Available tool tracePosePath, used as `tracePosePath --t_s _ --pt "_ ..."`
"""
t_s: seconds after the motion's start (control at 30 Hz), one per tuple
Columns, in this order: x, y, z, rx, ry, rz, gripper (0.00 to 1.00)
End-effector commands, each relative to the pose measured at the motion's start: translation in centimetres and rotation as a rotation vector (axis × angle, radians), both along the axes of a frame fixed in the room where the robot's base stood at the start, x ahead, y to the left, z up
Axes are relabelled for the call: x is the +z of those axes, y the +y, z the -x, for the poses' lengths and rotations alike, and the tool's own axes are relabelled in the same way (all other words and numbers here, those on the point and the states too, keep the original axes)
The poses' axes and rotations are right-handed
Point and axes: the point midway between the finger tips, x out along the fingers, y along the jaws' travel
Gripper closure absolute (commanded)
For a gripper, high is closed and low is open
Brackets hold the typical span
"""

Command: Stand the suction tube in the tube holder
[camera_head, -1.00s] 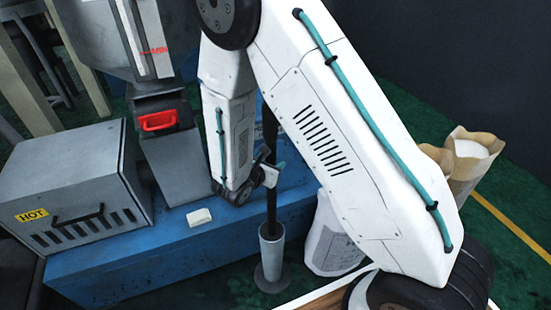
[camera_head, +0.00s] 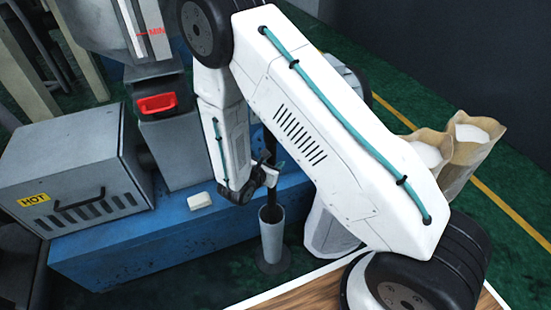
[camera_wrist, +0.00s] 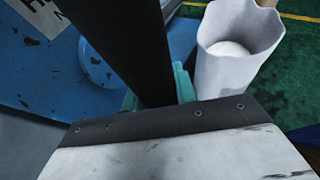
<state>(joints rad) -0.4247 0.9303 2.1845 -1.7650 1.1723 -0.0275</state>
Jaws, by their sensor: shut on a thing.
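The suction tube is a long, dark, upright tube (camera_head: 270,143); it also crosses the wrist view as a wide black band (camera_wrist: 125,45). My gripper (camera_head: 270,175) is shut on it, with the teal fingers on either side of the tube in the wrist view (camera_wrist: 158,97). The tube holder (camera_head: 272,240) is a grey upright cylinder on a round base on the floor, just below my gripper. The tube's lower end shows at the holder's mouth and appears to be inside it; how deep is hidden. My arm hides part of the tube's upper length.
A blue platform (camera_head: 150,245) stands beside the holder, bearing a grey box marked HOT (camera_head: 65,175) and a small white block (camera_head: 200,201). A machine with a red handle (camera_head: 157,103) stands behind. Open paper bags (camera_head: 468,150) stand at the right. A wooden surface (camera_head: 310,292) lies in front.

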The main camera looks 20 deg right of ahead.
Motion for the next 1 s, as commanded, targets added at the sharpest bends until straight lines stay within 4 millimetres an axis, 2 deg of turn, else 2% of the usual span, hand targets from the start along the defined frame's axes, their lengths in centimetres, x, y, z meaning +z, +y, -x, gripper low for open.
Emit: tracePosePath --t_s 1.0 --pt "-7.7 0.0 -0.1 0.0 -0.001 0.001 1.0"
